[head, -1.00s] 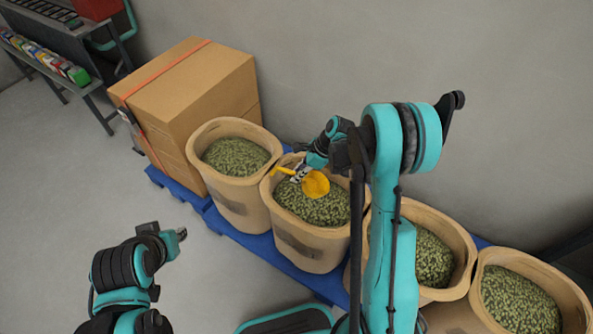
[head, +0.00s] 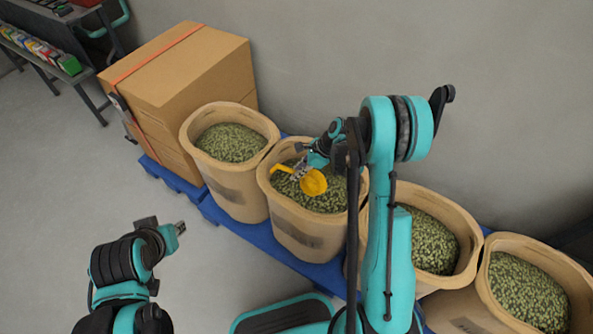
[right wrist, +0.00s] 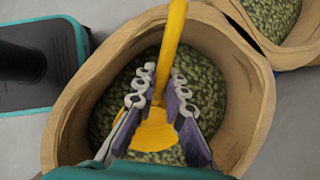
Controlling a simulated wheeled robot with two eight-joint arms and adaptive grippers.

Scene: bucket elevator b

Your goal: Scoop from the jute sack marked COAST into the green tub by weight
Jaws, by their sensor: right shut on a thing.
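My right gripper (head: 301,172) is shut on a yellow scoop (head: 314,183) over the second jute sack from the left (head: 297,226). This sack is filled with green-brown beans (head: 322,200). Its mark is too small to read, so I cannot tell whether it is COAST. In the right wrist view the scoop's handle (right wrist: 176,35) runs between the fingers and its bowl (right wrist: 153,132) is over the beans. I cannot tell whether the bowl touches them or holds any. My left gripper (head: 178,229) is over the floor, apart from the sacks; its jaws are unclear. No green tub is identifiable.
Other filled sacks stand at left (head: 230,183) and right (head: 433,250), (head: 520,300) in a row on a blue pallet (head: 245,237). A strapped cardboard box (head: 185,85) stands behind the left one. A bench (head: 70,45) is at far left. Floor at left is clear.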

